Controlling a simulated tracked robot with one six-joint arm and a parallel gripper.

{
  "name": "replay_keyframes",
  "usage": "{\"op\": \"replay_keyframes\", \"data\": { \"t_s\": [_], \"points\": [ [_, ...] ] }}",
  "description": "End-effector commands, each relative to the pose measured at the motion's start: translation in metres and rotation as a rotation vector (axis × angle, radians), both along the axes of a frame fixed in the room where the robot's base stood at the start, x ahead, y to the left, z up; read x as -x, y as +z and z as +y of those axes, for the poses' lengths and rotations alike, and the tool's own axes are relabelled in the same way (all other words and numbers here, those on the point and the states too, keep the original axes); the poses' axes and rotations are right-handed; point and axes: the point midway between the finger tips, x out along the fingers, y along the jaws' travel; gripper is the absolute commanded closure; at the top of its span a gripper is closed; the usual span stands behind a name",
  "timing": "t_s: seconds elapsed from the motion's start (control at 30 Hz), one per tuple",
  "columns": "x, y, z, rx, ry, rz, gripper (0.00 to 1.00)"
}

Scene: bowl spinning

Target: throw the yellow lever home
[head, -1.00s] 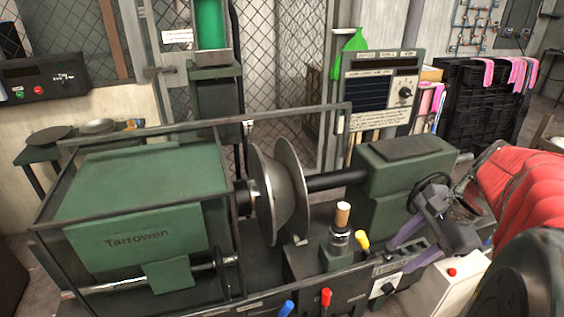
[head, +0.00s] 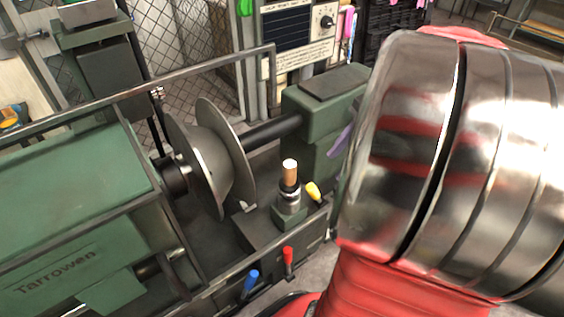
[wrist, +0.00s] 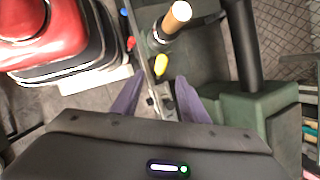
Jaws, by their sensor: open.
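The yellow lever (head: 313,191) stands on the lathe's front, just right of a post with a wooden top. In the wrist view the yellow lever (wrist: 161,66) shows beyond my fingertips, roughly between their lines. My gripper (wrist: 153,85) has two purple-grey fingers spread apart with nothing between them. The lever is apart from both fingers. In the head view my arm hides most of the gripper; only a bit of purple finger shows.
A red lever (head: 288,261) and a blue lever (head: 250,283) stand nearer the front. The wooden-topped post (head: 289,180) is close beside the yellow lever. The metal disc (head: 212,160) and green tailstock (head: 318,105) stand behind.

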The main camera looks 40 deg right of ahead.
Motion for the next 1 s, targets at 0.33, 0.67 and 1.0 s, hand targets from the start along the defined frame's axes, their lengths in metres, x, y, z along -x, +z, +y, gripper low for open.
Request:
{"op": "replay_keyframes", "data": {
  "t_s": [0.33,0.67,1.0],
  "points": [
    [-0.002,0.0,0.001,0.0,0.005,0.0,0.6],
    [-0.007,-0.014,0.007,-0.004,0.01,0.001,0.6],
    [-0.023,-0.059,0.021,-0.003,0.013,0.001,0.6]
  ]
}}
